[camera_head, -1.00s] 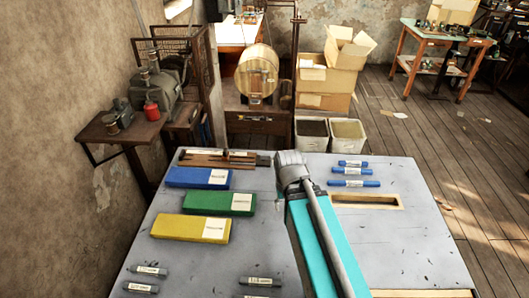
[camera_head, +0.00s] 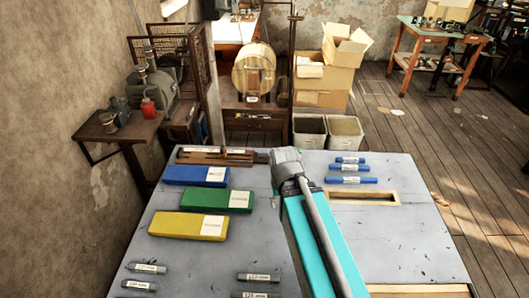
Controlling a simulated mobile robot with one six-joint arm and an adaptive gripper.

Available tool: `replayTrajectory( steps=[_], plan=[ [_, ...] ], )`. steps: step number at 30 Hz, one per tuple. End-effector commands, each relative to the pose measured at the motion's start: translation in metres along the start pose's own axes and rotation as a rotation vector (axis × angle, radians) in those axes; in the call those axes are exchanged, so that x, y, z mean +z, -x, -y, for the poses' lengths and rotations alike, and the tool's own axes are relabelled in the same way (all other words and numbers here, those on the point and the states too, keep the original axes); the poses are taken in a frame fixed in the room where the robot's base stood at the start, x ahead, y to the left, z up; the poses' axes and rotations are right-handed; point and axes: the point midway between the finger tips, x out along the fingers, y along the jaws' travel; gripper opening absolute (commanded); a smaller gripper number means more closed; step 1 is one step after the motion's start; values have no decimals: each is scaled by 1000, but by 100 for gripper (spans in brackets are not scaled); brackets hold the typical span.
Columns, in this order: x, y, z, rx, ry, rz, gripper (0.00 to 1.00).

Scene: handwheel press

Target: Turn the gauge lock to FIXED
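A long wooden and dark metal fixture (camera_head: 215,156) lies along the back edge of the grey table, with a small upright dark part near its middle. It may be the gauge, but no lock and no FIXED lettering can be made out at this size. My arm, with a cyan link and a grey joint, reaches over the middle of the table, and its grey end is just right of the fixture's right end. No gripper fingers show, so I cannot tell where my gripper is relative to the lock.
Blue (camera_head: 196,176), green (camera_head: 205,199) and yellow (camera_head: 175,224) cases lie on the table's left (camera_head: 250,225). Grey labelled cylinders (camera_head: 147,267) lie in front, blue ones (camera_head: 350,168) at back right near a wooden-framed slot (camera_head: 345,197). Two bins (camera_head: 309,132) stand behind.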

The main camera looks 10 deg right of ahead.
Motion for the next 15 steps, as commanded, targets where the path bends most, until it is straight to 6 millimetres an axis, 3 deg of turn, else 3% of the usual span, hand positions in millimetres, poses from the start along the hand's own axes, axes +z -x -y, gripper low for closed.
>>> replayTrajectory(
  steps=[8, 15],
  plan=[
    [-19, 11, 0, 0, -103, 0, 54],
    [-61, 33, 1, 0, -377, 0, 54]
  ],
)
